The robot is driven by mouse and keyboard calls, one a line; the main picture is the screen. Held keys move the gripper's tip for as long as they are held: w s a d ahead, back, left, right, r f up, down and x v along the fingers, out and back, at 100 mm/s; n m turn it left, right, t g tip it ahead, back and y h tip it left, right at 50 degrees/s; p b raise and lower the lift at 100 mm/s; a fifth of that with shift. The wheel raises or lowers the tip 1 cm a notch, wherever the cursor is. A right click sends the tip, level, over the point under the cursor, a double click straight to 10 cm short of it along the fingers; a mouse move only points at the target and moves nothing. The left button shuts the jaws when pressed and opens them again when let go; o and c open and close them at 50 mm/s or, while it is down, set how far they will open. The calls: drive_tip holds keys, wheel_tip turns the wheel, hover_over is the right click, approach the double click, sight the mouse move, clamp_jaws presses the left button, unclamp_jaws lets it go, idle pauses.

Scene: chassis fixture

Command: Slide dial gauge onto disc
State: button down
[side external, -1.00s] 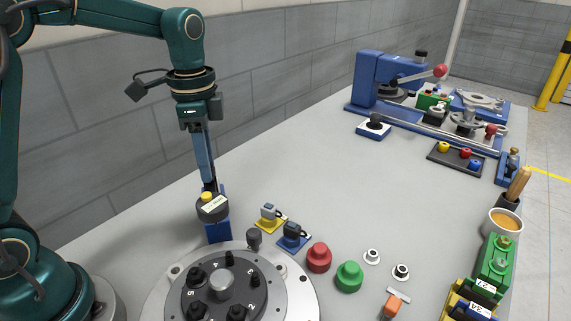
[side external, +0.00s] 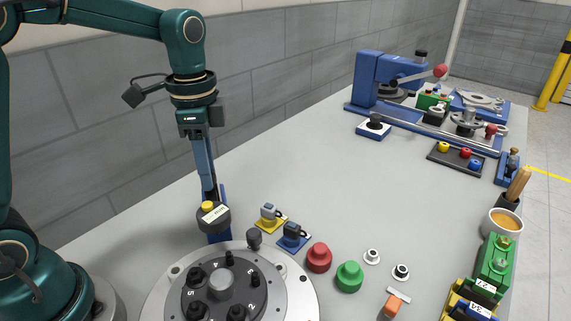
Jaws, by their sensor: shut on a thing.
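The dial gauge (side external: 213,217) is a dark round body with a yellow button on top and a white label on its side. My gripper (side external: 210,196) is shut on it from above, at the left of the disc. A blue block-like stand (side external: 219,236) is behind and below the gauge; whether they touch, I cannot tell. The disc (side external: 298,286) is a silver plate lying flat, with a dark numbered hub (side external: 248,272) bearing several black knobs on top. The gauge is apart from the hub, near the disc's far left rim.
A grey knob (side external: 254,238) stands at the disc's far rim. Yellow (side external: 272,228) and blue (side external: 301,243) based parts, a red cap (side external: 319,257) and a green cap (side external: 349,276) lie right of it. The table's middle is clear.

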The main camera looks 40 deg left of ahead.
sight(212, 203)
drive_tip(key=shift+s+d, duration=0.7)
drive_tip(key=shift+d, duration=0.3)
drive_tip(key=shift+s+d, duration=0.7)
drive_tip(key=shift+d, duration=0.25)
drive_tip(key=c, duration=0.6)
unclamp_jaws()
drive_tip(key=shift+r, duration=2.6)
